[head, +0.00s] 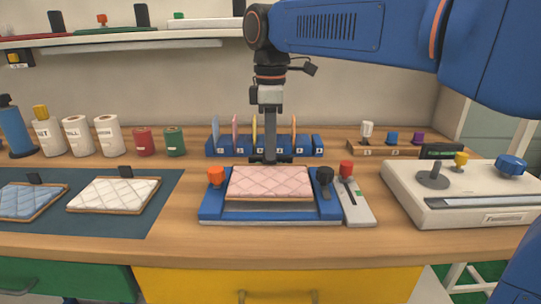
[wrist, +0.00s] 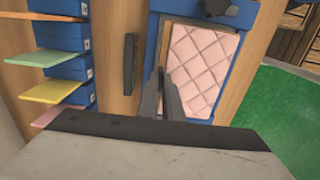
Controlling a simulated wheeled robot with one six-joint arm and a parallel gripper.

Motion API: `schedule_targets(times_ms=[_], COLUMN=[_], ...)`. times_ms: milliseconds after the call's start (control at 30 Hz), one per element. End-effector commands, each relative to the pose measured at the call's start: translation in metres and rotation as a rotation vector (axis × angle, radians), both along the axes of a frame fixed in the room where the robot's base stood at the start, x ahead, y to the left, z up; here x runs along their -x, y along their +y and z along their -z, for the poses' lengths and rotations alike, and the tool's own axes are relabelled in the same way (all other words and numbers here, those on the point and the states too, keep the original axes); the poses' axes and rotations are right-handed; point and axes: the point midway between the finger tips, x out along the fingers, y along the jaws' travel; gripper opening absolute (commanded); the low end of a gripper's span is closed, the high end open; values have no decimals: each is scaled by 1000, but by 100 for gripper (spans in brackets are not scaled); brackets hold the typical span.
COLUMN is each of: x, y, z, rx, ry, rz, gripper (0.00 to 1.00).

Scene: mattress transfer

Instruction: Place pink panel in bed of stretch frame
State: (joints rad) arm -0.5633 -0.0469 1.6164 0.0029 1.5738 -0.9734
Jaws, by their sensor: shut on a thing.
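The pink quilted panel (head: 270,184) has a thin wooden edge and lies level within the outline of the blue stretch frame (head: 270,216). I cannot tell whether it rests on the bed or hangs just above it. My gripper (head: 270,158) points straight down at the panel's far edge and is shut on the panel there. In the wrist view, the pink panel (wrist: 205,62) shows beside my gripper (wrist: 166,85), with the blue frame (wrist: 240,14) around it. The grip point itself is mostly hidden by the fingers.
An orange knob (head: 216,176) and a black knob (head: 324,176) stand on the frame. A blue slotted rack (head: 225,152) with coloured panels stands behind. A white machine (head: 440,212) is at right. White (head: 115,194) and blue panels lie on a dark mat at left.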

Motion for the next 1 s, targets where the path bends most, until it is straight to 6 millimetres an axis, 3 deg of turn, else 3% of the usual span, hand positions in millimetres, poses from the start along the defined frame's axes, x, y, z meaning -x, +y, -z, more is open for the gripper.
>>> schedule_targets(times_ms=[167, 567, 600, 667, 1000], x=[0, 0, 0, 0, 0], y=[0, 0, 0, 0, 0], z=[23, 28, 28, 27, 25], rx=[0, 0, 0, 0, 0], ry=[1, 1, 0, 0, 0], rz=[0, 0, 0, 0, 0], gripper=[0, 0, 15, 24, 24])
